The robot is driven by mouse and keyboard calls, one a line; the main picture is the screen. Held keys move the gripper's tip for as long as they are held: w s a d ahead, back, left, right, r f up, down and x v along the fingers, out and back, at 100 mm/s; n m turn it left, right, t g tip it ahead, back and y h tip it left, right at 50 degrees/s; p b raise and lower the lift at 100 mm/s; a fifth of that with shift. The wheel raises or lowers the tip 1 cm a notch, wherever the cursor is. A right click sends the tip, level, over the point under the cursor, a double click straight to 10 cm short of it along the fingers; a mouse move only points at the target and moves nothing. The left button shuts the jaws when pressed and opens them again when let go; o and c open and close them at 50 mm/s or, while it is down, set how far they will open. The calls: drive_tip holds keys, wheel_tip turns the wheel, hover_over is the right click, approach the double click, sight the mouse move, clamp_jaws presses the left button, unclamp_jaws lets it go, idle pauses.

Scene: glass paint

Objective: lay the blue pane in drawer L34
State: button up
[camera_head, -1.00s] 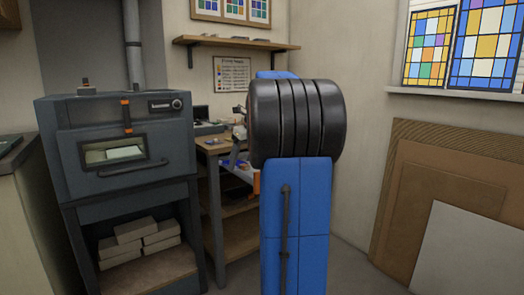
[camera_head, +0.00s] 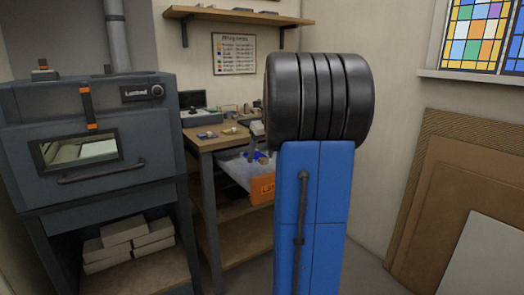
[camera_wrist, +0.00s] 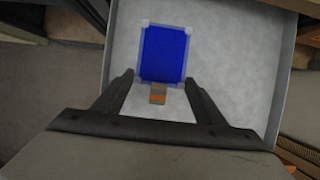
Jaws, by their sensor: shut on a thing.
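The blue pane (camera_wrist: 163,52) has a pale clear border and a tan tab with an orange band at its near edge. My gripper (camera_wrist: 158,80) is shut on it, with one finger at each side of its near end. The pane is over the light grey floor of an open drawer (camera_wrist: 215,40); whether it touches the floor I cannot tell. In the head view the drawer (camera_head: 262,188) juts from the bench with an orange front, its label only partly readable. The blue pane (camera_head: 262,157) shows as a small patch there. My arm hides most of the gripper.
A dark kiln (camera_head: 95,150) with a window stands at the left, with pale bricks (camera_head: 125,240) below. The wooden bench (camera_head: 215,142) holds small items. Boards (camera_head: 440,200) lean on the right wall. The drawer floor around the pane is clear.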

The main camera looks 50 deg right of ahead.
drive_tip(key=shift+f, duration=2.6)
drive_tip(key=o, duration=1.1)
drive_tip(key=shift+r, duration=3.4)
